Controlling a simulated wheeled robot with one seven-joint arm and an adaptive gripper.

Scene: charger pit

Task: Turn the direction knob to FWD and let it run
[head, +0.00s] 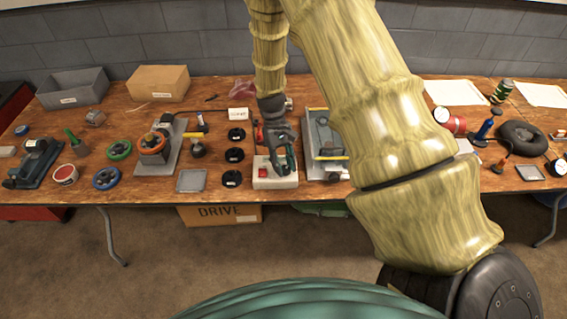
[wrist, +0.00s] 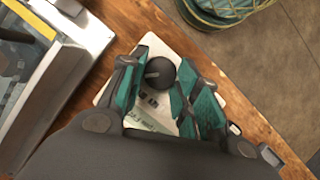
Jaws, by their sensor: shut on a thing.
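The direction control box (head: 275,183) is a pale box at the front edge of the workbench, with a red button (head: 263,172) on its left. My gripper (head: 284,160) reaches down onto the right part of the box. In the wrist view the round black knob (wrist: 160,73) sits between the teal fingers of my gripper (wrist: 164,75), which is shut on it. The knob has a raised pointer ridge. Printed lettering on the panel beside it is partly covered by the fingers and too small to read, so the setting cannot be told.
A metal-framed tray (head: 325,150) with a yellow strip stands close on the right of the box. Several black discs (head: 235,155) lie on its left. The workbench (head: 210,100) is crowded with tools and wheels. A DRIVE carton (head: 220,215) is below the bench.

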